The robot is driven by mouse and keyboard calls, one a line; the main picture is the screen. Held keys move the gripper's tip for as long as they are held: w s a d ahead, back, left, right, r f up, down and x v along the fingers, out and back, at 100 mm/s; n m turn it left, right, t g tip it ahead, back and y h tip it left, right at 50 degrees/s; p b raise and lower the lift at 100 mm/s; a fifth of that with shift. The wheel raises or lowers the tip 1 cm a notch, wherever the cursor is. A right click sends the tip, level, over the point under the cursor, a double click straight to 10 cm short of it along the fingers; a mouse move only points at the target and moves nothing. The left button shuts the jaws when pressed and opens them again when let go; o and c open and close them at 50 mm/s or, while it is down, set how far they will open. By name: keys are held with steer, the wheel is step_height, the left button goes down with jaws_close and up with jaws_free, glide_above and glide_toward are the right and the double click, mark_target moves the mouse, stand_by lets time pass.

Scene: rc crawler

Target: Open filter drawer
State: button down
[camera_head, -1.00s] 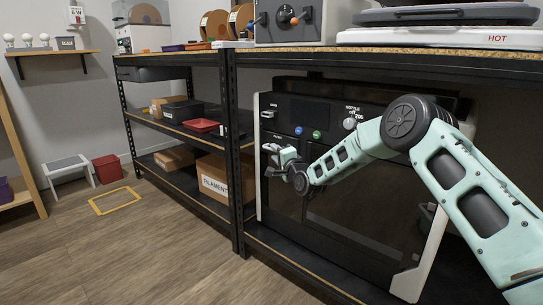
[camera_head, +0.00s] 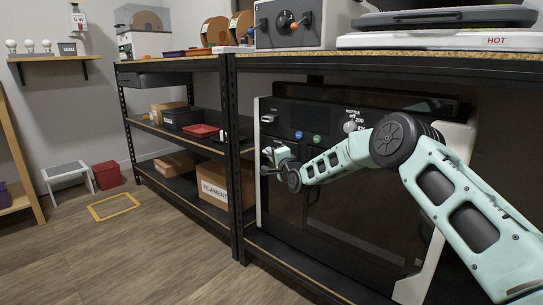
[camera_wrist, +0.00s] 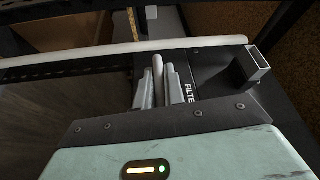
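The filter drawer is in the upper left of the dark machine's front. In the wrist view its dark panel (camera_wrist: 194,70) carries a label reading "FILTE", partly hidden by my gripper. A pale upright handle (camera_wrist: 158,69) stands out next to the label. My gripper (camera_head: 270,160) is at the machine's left edge in the head view. In the wrist view my gripper's two grey fingers (camera_wrist: 158,88) stand close on either side of the handle and look shut on it. In the head view my gripper hides most of the drawer, and no clear opening shows.
The machine (camera_head: 340,226) sits low in a dark shelf rack. A silver handle (camera_wrist: 253,65) stands right of the filter label in the wrist view. A rack post (camera_head: 234,165) is just left of the machine. The wooden floor (camera_head: 160,260) in front is clear around a yellow frame (camera_head: 113,213).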

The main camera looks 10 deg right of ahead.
steer(key=shift+a, duration=0.1)
steer(key=s+a+p, duration=0.3)
steer(key=s+a, duration=0.7)
steer(key=a, duration=0.3)
steer(key=shift+a+p, duration=0.3)
steer(key=c, duration=1.5)
jaws_free()
steer(key=p+v, duration=0.5)
steer(key=v, duration=1.2)
steer(key=shift+s, duration=0.3)
steer(key=shift+f, duration=0.15)
